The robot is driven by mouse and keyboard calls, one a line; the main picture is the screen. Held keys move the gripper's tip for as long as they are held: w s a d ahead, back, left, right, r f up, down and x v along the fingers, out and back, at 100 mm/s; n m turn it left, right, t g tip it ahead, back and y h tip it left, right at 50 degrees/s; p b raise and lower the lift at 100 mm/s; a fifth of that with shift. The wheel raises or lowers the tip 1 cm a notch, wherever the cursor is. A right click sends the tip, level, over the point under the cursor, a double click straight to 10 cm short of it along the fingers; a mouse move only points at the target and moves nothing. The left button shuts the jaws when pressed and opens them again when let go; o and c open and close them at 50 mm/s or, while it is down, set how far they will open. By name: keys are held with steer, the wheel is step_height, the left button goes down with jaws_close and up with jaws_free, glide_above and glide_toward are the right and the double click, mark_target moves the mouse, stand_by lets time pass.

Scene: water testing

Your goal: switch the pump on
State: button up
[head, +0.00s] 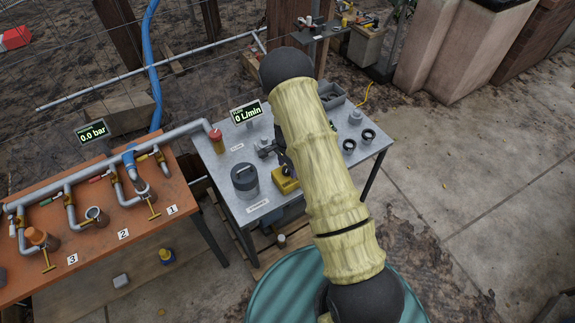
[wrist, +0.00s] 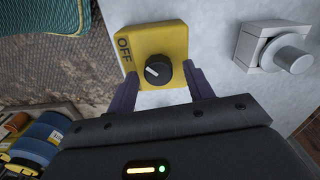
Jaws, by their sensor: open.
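The pump switch is a yellow box (wrist: 176,38) with a black round knob (wrist: 160,70); it fills the top middle of the wrist view. The word OFF is on its left side, and the knob's white mark lies on that same side. My gripper (wrist: 164,76) is open, with one dark finger on each side of the knob. I cannot tell whether the fingers touch it. In the head view the yellow box (head: 284,181) sits on the grey table, partly hidden by my arm, which also hides most of the gripper. The flow display (head: 246,112) reads 0 L/min.
A grey fitting with a round knob (wrist: 292,59) is right of the switch. A dark grey canister (head: 245,180) stands left of it on the grey table (head: 222,185). A pressure display (head: 92,133) reads 0.0 bar above the orange pipe bench (head: 105,245).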

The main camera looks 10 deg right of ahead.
steer(key=shift+s+a, duration=0.1)
steer(key=shift+a, duration=0.05)
steer(key=shift+c, duration=0.2)
steer(key=c, duration=0.9)
steer(key=shift+c, duration=0.2)
